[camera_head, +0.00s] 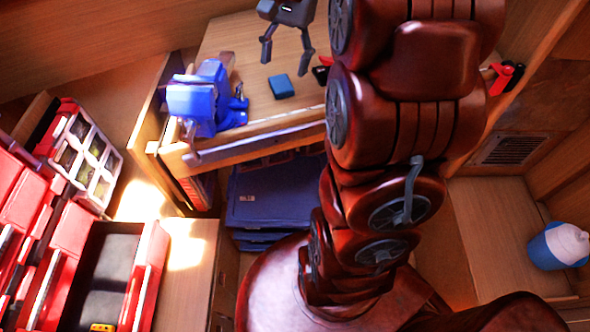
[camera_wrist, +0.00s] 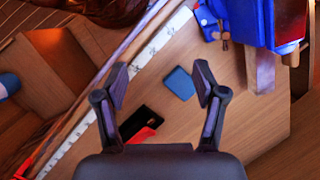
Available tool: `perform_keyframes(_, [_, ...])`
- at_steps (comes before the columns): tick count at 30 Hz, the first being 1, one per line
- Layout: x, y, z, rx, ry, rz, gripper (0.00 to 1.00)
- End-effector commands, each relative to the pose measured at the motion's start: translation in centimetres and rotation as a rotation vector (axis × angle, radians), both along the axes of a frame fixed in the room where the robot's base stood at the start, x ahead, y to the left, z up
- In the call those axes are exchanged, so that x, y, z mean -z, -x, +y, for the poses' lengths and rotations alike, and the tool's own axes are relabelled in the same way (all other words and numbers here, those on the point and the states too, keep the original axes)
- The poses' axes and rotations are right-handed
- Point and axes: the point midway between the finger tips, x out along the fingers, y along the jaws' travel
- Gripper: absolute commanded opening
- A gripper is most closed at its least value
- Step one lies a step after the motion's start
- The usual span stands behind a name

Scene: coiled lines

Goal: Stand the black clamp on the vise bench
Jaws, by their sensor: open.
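The vise bench (camera_head: 237,50) is a wooden top with a blue vise (camera_head: 203,98) at its left end. My gripper (camera_head: 287,46) is open and empty above the bench. In the wrist view its fingers (camera_wrist: 162,75) are spread with bench top between them. A black and red piece, seemingly a clamp (camera_wrist: 138,122), appears to lie on the bench near the left finger. In the head view this clamp (camera_head: 321,73) is partly hidden by my arm. Another red and black clamp (camera_head: 505,76) shows right of my arm. I cannot tell which one is the black clamp.
A small blue block (camera_head: 281,86) lies on the bench and shows between the fingers in the wrist view (camera_wrist: 179,83). Open red toolboxes (camera_head: 150,262) stand at left. Dark blue bins (camera_head: 270,195) sit below the bench. A blue and white jug (camera_head: 560,245) is at right.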

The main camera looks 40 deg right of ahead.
Motion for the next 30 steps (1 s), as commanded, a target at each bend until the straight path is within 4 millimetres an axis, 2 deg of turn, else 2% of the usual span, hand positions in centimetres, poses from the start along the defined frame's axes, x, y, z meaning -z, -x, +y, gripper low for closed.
perform_keyframes(1, [0.2, 1.1, 1.8, -0.069, 0.011, -0.005, 0.7])
perform_keyframes(6, [1.8, 4.9, 6.4, -0.306, 0.041, -0.02, 0.7])
perform_keyframes(12, [4.2, 10.1, 10.4, -0.59, 0.075, -0.041, 0.7])
perform_keyframes(15, [5.6, 13.1, 11.7, -0.734, 0.09, -0.048, 0.7])
perform_keyframes(21, [8.2, 17.8, 13.0, -0.971, 0.109, -0.059, 0.7])
perform_keyframes(25, [9.2, 19.4, 13.2, -1.058, 0.117, -0.067, 0.7])
perform_keyframes(30, [9.6, 20.0, 13.2, -1.092, 0.119, -0.067, 0.7])
